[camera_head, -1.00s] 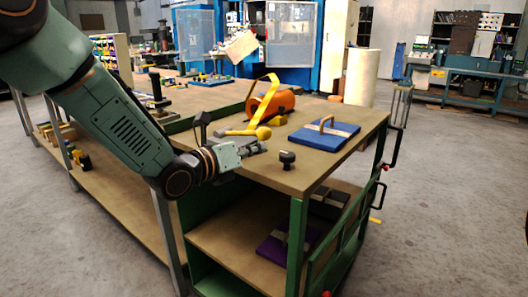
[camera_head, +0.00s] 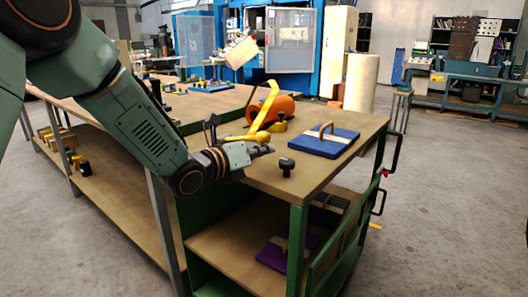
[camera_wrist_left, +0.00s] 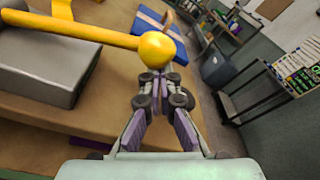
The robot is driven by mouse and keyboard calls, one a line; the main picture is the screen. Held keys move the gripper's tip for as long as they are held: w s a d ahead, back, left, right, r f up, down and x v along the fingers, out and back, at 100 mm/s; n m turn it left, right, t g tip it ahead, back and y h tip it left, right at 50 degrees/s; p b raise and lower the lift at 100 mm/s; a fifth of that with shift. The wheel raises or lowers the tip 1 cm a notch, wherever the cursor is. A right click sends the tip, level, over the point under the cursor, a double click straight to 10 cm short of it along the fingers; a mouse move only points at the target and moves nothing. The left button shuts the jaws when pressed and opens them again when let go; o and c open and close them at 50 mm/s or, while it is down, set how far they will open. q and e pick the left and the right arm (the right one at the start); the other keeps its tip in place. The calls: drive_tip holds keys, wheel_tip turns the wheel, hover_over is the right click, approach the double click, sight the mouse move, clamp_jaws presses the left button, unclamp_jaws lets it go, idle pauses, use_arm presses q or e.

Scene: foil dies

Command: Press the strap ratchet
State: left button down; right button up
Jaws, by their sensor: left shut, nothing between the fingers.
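The ratchet's yellow lever (camera_head: 243,139) ends in a yellow ball and lies near the middle of the bench top. In the left wrist view the lever (camera_wrist_left: 75,30) runs in from the left, beside a grey block (camera_wrist_left: 45,68), and its ball (camera_wrist_left: 157,50) is just past my fingertips. A yellow strap (camera_head: 264,113) rises beside an orange roll (camera_head: 284,107) behind the lever. My left gripper (camera_head: 267,149) is shut and empty, right at the near side of the ball; I cannot tell whether it touches. My right gripper is out of view.
A blue pad with a wooden handle (camera_head: 322,142) lies on the bench to the right. A black knob (camera_head: 287,167) stands near the front edge. A purple pad (camera_head: 283,254) lies on the lower shelf. Bare bench top (camera_head: 360,124) shows at the right.

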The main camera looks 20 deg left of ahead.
use_arm(q)
drive_tip(key=shift+r+n+p, duration=0.3)
drive_tip(key=shift+r+p, duration=0.05)
drive_tip(key=shift+r, duration=0.25)
drive_tip(key=w+a+r+n+h+p, duration=0.1)
drive_tip(key=w+a+r+n+p, duration=0.1)
drive_tip(key=a+r+n+p, duration=0.4)
wheel_tip(320, 180, up, 4)
drive_tip(key=n+p, duration=0.1)
drive_tip(key=p, duration=0.3)
drive_tip(key=shift+w+a, duration=0.15)
drive_tip(key=shift+a, duration=0.05)
drive_tip(key=shift+w+a+r, duration=0.1)
drive_tip(key=shift+r, duration=0.2)
drive_tip(key=shift+a, duration=0.1)
